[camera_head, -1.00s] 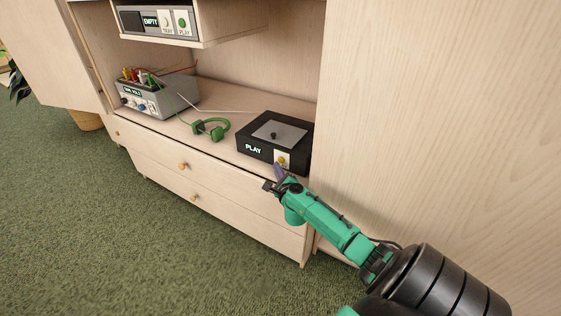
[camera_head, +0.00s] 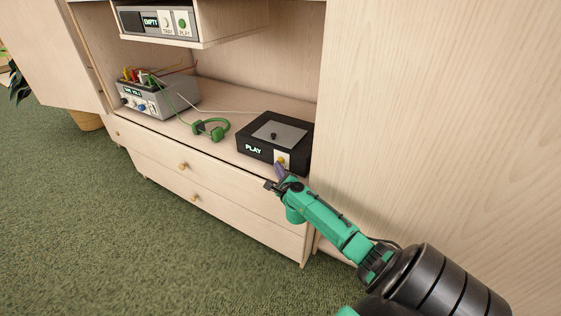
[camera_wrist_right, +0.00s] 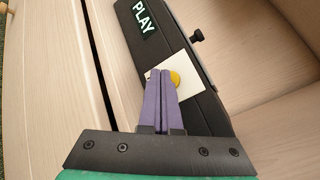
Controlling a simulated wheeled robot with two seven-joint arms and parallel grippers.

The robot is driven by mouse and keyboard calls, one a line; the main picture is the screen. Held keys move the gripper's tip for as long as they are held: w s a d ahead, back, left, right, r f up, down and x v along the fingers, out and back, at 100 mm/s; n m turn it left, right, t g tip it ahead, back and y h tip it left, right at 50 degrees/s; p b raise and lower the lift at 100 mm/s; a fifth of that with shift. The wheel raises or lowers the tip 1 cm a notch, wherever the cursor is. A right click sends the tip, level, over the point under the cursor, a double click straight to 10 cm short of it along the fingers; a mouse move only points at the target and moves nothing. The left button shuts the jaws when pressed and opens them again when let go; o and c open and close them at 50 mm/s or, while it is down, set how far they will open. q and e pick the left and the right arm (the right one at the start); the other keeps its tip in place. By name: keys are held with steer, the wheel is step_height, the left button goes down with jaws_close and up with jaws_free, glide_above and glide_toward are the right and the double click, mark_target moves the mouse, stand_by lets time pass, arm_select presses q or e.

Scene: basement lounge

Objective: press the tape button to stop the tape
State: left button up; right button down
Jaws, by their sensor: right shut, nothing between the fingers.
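The black tape player (camera_head: 262,129) sits on the cabinet shelf, and its display (camera_head: 254,149) reads PLAY. Its yellow tape button (camera_head: 281,160) is on a white plate at the front right corner. In the right wrist view the button (camera_wrist_right: 175,78) shows just beyond the fingertips on its white plate (camera_wrist_right: 187,80). My right gripper (camera_head: 279,167) is shut and empty, its purple fingers (camera_wrist_right: 162,75) together at the button's edge. I cannot tell whether they touch it. The left gripper is not in view.
A grey unit (camera_head: 157,22) reading EMPTY stands on the upper shelf. Drawers (camera_head: 200,180) are below, and a tall wooden panel (camera_head: 440,120) rises at the right.

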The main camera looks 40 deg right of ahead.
steer(key=shift+w+d, duration=0.15)
steer(key=shift+d, duration=0.25)
stand_by(0.6)
steer(key=shift+a, duration=0.1)
steer(key=shift+s+a+p, duration=0.2)
steer(key=shift+a+p, duration=0.25)
steer(key=shift+a, duration=0.2)
steer(key=a, duration=0.1)
steer(key=s+a+p, duration=0.1)
steer(key=a, duration=0.1)
steer(key=a+p, duration=0.1)
steer(key=shift+s+a, duration=0.3)
steer(key=shift+a, duration=0.1)
